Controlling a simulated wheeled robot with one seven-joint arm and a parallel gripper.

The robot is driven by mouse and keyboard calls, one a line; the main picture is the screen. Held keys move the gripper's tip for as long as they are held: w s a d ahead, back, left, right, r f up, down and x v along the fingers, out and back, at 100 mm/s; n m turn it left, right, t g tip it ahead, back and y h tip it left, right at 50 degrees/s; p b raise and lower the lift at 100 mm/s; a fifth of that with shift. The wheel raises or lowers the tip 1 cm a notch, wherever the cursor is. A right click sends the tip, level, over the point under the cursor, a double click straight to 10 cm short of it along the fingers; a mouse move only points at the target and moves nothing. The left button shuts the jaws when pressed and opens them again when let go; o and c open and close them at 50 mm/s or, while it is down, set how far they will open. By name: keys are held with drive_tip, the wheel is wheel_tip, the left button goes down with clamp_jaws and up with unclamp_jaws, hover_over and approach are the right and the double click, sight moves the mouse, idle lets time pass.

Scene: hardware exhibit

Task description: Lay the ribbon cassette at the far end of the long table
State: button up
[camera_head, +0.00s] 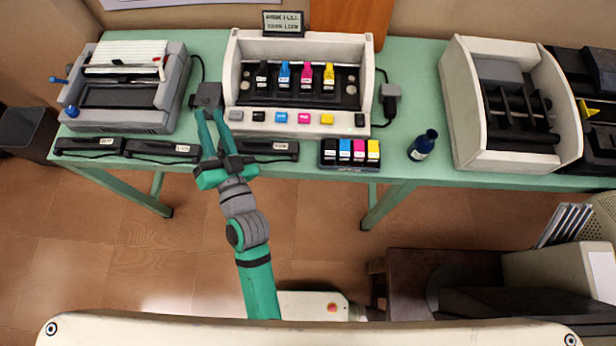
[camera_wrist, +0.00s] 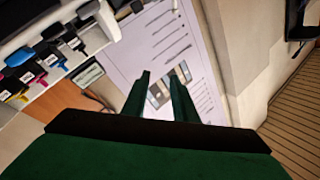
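Three long black cassettes, which look like ribbon cassettes, lie in a row along the front edge of the long green table (camera_head: 415,62): one at the far left (camera_head: 88,147), one beside it (camera_head: 162,152), and one (camera_head: 262,150) partly hidden behind my gripper. My gripper (camera_head: 212,112) is open, its two fingers apart with nothing between them. In the head view it overlaps the table's front edge, between the left printer and the middle printer. In the wrist view the fingers (camera_wrist: 160,85) point towards a wall poster (camera_wrist: 160,45); no cassette shows there.
A dot-matrix style printer (camera_head: 125,119) stands at left, an inkjet printer (camera_head: 300,48) in the middle, and an opened cream machine (camera_head: 455,90) at right. An ink cartridge set (camera_head: 350,166) and dark bottle (camera_head: 422,145) stand near the front. Bare tabletop lies around the bottle.

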drive_tip(key=s+d+f+m+g+h, duration=0.1)
drive_tip(key=s+d+f+h, duration=0.4)
drive_tip(key=s+d+f, duration=0.55)
drive_tip(key=s+d+f+n+g+h, duration=0.1)
drive_tip(key=s+d+n+h, duration=0.1)
drive_tip(key=s+d, duration=1)
drive_tip(key=s+n, duration=0.1)
drive_tip(key=s, duration=0.2)
drive_tip(key=shift+s+f+n+g+h, duration=0.15)
drive_tip(key=shift+f+n+g+h, duration=0.15)
drive_tip(key=shift+f+g+h, duration=0.1)
